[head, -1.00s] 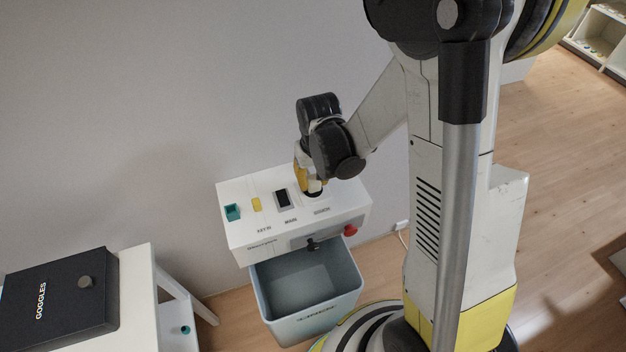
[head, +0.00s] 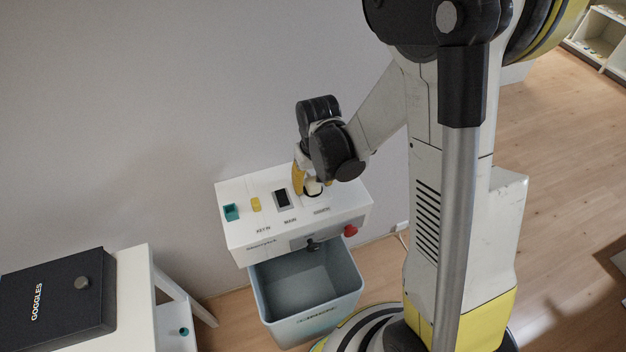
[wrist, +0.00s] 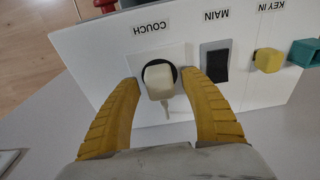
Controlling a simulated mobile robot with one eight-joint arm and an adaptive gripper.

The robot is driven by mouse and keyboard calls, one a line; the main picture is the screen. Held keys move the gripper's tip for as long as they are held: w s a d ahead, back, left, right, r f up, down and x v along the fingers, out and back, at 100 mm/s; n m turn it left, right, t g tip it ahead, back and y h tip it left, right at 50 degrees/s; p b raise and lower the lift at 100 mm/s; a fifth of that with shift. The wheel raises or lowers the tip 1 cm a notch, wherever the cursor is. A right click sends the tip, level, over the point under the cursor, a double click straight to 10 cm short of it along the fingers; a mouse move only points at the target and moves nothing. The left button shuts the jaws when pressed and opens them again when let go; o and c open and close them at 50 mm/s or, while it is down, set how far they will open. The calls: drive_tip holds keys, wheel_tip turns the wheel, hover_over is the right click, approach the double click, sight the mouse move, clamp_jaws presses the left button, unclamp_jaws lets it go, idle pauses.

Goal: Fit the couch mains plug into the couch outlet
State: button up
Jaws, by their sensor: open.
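The cream couch mains plug (wrist: 158,82) sits at the dark round couch outlet (wrist: 174,70), under the COUCH label, on the white panel box. A short cord end points back from it towards my wrist. The dark rim shows around the plug's far side; how deep the plug sits cannot be told. My gripper (wrist: 162,77) is open, with one yellow finger on each side of the plug and gaps between. In the head view, my gripper (head: 313,186) is over the right part of the box top, with the plug (head: 313,188) between its fingers.
Left of the outlet in the head view are a black MAIN switch (head: 282,199), a yellow key piece (head: 256,205) and a teal socket (head: 231,212). A red knob (head: 350,230) is on the box front. A grey bin (head: 312,320) stands below. A goggles case (head: 60,300) lies left.

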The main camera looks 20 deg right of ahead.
wheel_tip(320, 180, up, 12)
drive_tip(key=s, duration=0.1)
drive_tip(key=shift+s, duration=0.25)
idle(0.4)
drive_tip(key=s+r+t, duration=0.5)
drive_tip(key=s+r, duration=0.3)
drive_tip(key=s, duration=0.3)
drive_tip(key=shift+r+t, duration=0.35)
drive_tip(key=shift+t, duration=0.05)
drive_tip(key=shift+s, duration=0.1)
idle(0.9)
